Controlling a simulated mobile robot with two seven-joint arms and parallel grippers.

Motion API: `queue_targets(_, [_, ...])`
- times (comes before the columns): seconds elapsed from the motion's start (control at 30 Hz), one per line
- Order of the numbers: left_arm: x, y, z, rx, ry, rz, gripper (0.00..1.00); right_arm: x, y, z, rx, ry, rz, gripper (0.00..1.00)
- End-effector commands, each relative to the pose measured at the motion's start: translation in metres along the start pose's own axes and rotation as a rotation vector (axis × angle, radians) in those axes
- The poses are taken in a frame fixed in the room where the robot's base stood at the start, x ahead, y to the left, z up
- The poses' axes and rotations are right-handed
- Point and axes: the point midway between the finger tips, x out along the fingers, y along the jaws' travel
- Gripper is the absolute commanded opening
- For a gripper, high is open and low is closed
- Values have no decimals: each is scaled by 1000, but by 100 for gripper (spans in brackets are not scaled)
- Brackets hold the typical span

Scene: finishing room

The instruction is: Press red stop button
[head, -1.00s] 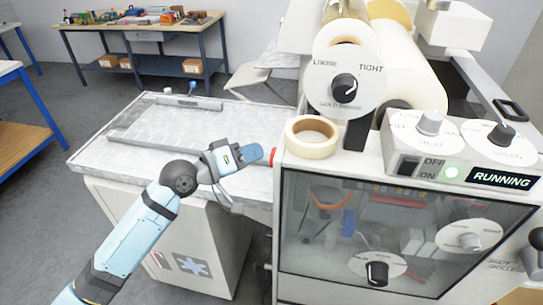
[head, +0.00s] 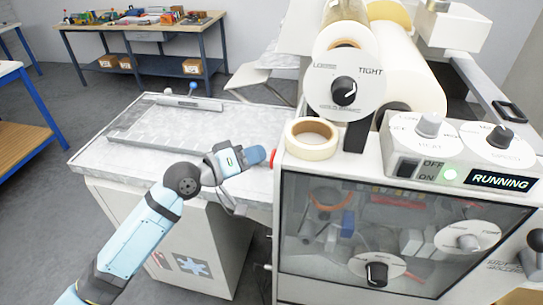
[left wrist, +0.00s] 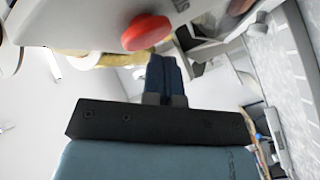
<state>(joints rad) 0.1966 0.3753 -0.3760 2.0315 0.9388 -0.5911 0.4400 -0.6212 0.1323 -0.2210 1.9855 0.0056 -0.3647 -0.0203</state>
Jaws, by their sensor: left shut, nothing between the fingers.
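The red stop button (head: 273,158) sticks out from the left side of the white machine (head: 292,168). In the left wrist view the red button (left wrist: 147,32) is a round red cap just beyond and slightly left of the fingertips. My left gripper (head: 262,154) is shut and empty, its tips very close to the button. I cannot tell whether they touch it. The shut dark blue fingers also show in the left wrist view (left wrist: 164,60). My right gripper is not in view.
A tape roll (head: 312,139) lies on the machine's top. A grey flat table (head: 235,118) adjoins on the left. A workbench (head: 140,28) stands at the back.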

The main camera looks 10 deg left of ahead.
Motion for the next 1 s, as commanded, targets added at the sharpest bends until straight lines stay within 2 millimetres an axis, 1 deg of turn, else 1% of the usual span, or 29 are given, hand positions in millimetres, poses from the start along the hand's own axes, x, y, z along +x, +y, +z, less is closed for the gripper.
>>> queue_targets(0.03, [1,2,0,-1,0,0,0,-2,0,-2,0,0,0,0])
queue_targets(0.4, [2,1,1,0,0,0,0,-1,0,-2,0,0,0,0])
queue_targets(1.0, [6,5,5,-1,-1,0,0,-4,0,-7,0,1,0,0])
